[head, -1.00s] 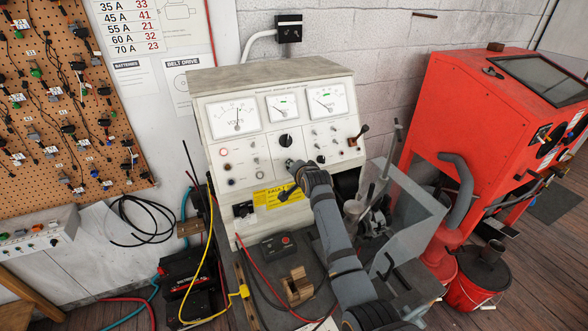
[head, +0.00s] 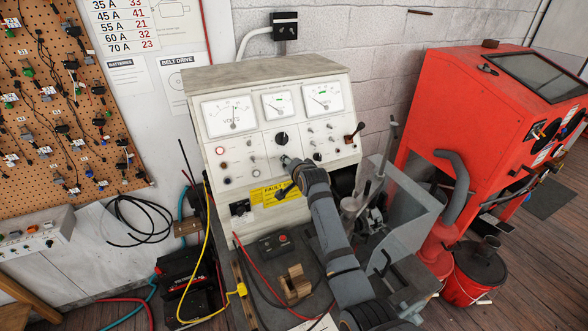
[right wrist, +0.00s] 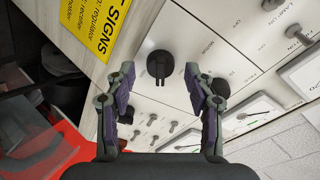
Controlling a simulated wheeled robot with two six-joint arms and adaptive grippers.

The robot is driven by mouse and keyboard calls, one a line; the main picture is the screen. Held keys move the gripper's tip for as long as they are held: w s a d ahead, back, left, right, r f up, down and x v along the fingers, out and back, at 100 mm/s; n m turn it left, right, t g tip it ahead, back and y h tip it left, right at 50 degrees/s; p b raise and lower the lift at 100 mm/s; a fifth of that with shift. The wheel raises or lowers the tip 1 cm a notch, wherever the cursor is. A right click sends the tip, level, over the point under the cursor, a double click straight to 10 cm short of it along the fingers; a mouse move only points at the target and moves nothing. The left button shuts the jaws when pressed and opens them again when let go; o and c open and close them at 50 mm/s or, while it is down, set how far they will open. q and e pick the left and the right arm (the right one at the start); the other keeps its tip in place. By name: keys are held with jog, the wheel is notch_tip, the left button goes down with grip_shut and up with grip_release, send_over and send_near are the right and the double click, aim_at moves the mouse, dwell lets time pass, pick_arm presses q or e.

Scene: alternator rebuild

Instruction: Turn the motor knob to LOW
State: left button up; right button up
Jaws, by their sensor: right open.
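The motor knob (right wrist: 160,66) is a round black knob with a raised grip bar on the pale panel of the test bench (head: 262,160). In the right wrist view it shows between and just beyond my right gripper's fingertips (right wrist: 160,74), with a gap on both sides. The right gripper is open and empty, facing the panel. In the head view my right gripper (head: 286,176) is at the lower middle of the panel beside the yellow label (head: 264,196), and the knob is not clearly visible there. My left gripper is not in view.
Another black knob (head: 282,139), small switches and three gauges (head: 230,117) sit higher on the panel. A lever (head: 356,131) sticks out at its right. A grey metal guard (head: 412,205) stands right of my forearm. A red cabinet (head: 460,130) stands further right.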

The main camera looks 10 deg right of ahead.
jog(key=v, duration=1.1)
jog(key=shift+s, duration=0.2)
jog(key=shift+d+r, duration=0.1)
jog(key=shift+r, duration=0.05)
